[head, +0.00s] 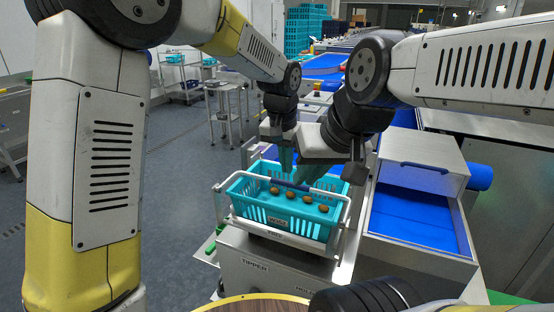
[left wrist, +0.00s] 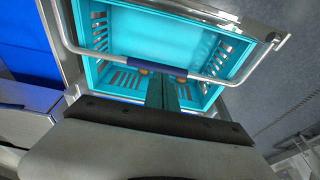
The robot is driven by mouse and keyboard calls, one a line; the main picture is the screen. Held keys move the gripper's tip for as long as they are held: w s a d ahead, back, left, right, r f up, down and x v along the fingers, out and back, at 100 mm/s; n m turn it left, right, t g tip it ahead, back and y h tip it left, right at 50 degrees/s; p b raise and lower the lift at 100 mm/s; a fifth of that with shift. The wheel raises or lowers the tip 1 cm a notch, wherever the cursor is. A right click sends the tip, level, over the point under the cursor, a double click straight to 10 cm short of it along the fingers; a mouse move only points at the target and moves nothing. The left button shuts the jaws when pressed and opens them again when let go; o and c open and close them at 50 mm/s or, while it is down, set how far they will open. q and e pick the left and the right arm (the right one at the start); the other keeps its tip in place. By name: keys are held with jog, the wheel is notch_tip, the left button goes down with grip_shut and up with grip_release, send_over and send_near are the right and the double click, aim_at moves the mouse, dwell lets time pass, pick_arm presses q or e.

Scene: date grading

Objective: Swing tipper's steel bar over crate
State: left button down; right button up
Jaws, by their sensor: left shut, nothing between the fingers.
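The teal crate (head: 240,207) sits in the tipper (head: 255,267), with several brown dates (head: 290,196) inside. The tipper's steel bar, with a dark blue sleeve (head: 290,185), lies across the crate's top towards its far side. The left wrist view shows the bar (left wrist: 110,57) and its sleeve (left wrist: 168,70) crossing the open crate (left wrist: 165,35). My left gripper (head: 288,168) is shut and empty, its fingertips (left wrist: 162,82) close to the sleeve; contact is unclear.
A blue conveyor belt (head: 415,215) in a steel housing lies right of the tipper. Trolleys (head: 222,100) stand on the grey floor at the left. Stacked teal crates (head: 305,30) stand at the back. A round wooden surface (head: 250,304) shows at the bottom edge.

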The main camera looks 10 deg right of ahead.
pick_arm(q)
jog(key=w+f+g+y, duration=0.1)
jog(key=d+f+g, duration=0.1)
jog(key=f, duration=0.1)
jog(key=shift+w+d+g+y, duration=0.1)
jog(key=shift+w+g+y, duration=0.2)
jog(key=shift+w+y, duration=0.1)
jog(key=shift+f, duration=0.2)
jog(key=shift+w+d+f+g, duration=0.15)
jog(key=shift+f+g, duration=0.15)
jog(key=shift+f, duration=0.35)
